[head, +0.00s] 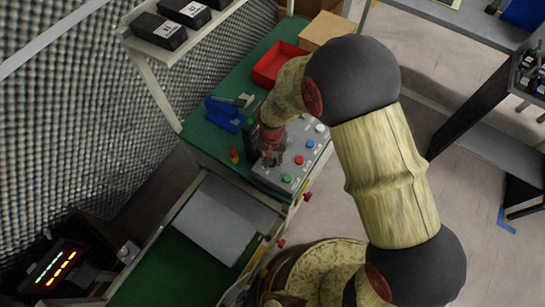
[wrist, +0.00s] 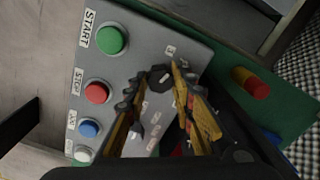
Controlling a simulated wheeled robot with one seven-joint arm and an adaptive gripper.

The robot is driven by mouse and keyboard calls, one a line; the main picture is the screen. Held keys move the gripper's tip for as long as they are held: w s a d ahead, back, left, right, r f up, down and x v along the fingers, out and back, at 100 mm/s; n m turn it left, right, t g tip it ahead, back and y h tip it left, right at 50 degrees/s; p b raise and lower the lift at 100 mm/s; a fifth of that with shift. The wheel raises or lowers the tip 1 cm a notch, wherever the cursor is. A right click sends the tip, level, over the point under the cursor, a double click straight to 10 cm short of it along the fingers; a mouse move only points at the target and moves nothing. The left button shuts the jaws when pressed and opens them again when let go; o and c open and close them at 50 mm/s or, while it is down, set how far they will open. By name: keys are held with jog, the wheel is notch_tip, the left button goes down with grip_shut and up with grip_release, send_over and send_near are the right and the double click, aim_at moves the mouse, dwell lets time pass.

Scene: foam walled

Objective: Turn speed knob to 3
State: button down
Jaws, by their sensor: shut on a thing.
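The grey control box (head: 316,158) sits on the green bench top, and its panel (wrist: 150,50) fills the middle of the wrist view. In the wrist view the black speed knob (wrist: 160,77) sits between the fingertips of my gripper (wrist: 157,80). My gripper is shut on the knob, with a yellow-and-black finger on each side. The scale marks around the knob are too small and covered to read. In the head view my gripper (head: 271,152) is over the box's left part and hides the knob.
On the panel beside the knob are a green START button (wrist: 112,39), a red STOP button (wrist: 97,92), a blue button (wrist: 89,128) and a white button (wrist: 83,154).

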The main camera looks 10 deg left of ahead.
jog(key=shift+n+p, duration=0.75)
jog(key=shift+n, duration=0.95)
jog(key=c, duration=1.5)
grip_release()
jog(key=shift+c, duration=0.2)
jog(key=shift+o, duration=0.3)
notch_tip(320, 180, up, 12)
jog(key=shift+n, duration=0.3)
